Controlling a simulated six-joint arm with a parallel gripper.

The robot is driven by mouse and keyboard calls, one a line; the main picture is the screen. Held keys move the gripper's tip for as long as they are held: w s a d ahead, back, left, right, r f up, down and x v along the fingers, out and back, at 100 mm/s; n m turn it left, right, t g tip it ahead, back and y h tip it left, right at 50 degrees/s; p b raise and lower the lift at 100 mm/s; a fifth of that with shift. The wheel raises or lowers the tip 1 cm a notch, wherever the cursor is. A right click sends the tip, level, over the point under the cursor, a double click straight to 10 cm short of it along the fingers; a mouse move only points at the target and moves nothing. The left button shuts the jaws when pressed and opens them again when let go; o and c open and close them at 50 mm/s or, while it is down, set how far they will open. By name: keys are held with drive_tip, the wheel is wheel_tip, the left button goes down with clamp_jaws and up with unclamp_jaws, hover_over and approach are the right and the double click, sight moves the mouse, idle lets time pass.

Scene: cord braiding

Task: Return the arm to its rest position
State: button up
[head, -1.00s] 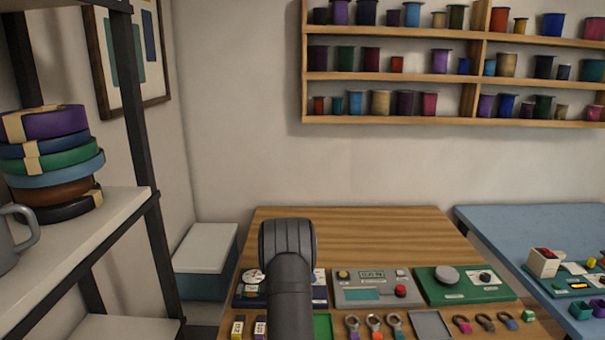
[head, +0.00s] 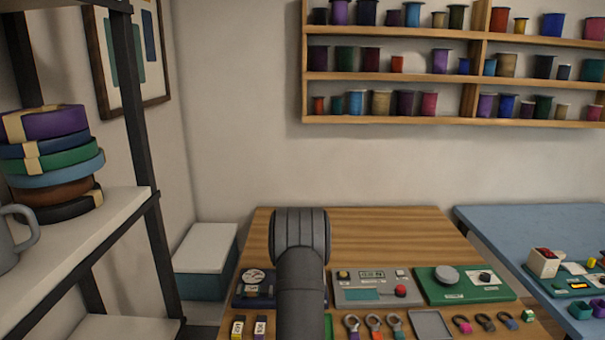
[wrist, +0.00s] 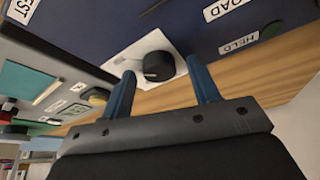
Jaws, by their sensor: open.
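My arm (head: 300,262) rises from the bottom of the head view, in front of the wooden table (head: 385,222). In that view my gripper is hidden behind the arm. In the wrist view my gripper (wrist: 162,85) shows two blue fingers spread apart. I see nothing held between them. Beyond the fingertips is a dark blue panel (wrist: 215,45) with a white plate and a black round knob (wrist: 158,66). The knob appears between the fingers, and I cannot tell how far off it is.
A grey control box (head: 372,291) and a green box (head: 463,284) stand right of my arm. Several ringed hooks (head: 374,327) and a grey tray (head: 431,325) lie along the front edge. A shelf rack (head: 150,195) stands at left. The back of the table is clear.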

drive_tip(key=shift+d+n+y, duration=0.1)
drive_tip(key=shift+n+y, duration=0.4)
drive_tip(key=shift+n, duration=0.8)
drive_tip(key=shift+d+n+y, duration=0.1)
drive_tip(key=shift+n+y, duration=0.4)
drive_tip(key=shift+n, duration=0.8)
drive_tip(key=shift+n, duration=0.3)
drive_tip(key=o, duration=1)
drive_tip(key=shift+s, duration=0.1)
drive_tip(key=shift+c, duration=0.2)
drive_tip(key=shift+s+a+r+t, duration=0.15)
drive_tip(key=shift+s+a+t, duration=0.2)
drive_tip(key=shift+t, duration=0.05)
drive_tip(key=s+a+r+t, duration=0.1)
drive_tip(key=s+a, duration=0.1)
drive_tip(key=s, duration=0.1)
drive_tip(key=s+a+r+m+t, duration=0.1)
drive_tip(key=s+r+t, duration=0.1)
drive_tip(key=s, duration=0.1)
drive_tip(key=s+a+r+t, duration=0.1)
drive_tip(key=s+a+t, duration=0.1)
drive_tip(key=s, duration=0.1)
drive_tip(key=shift+a+r, duration=0.25)
drive_tip(key=shift+a, duration=0.05)
drive_tip(key=s+t, duration=0.3)
drive_tip(key=s, duration=1.4)
drive_tip(key=shift+y, duration=0.4)
drive_tip(key=x, duration=0.9)
drive_tip(key=shift+w+a, duration=0.4)
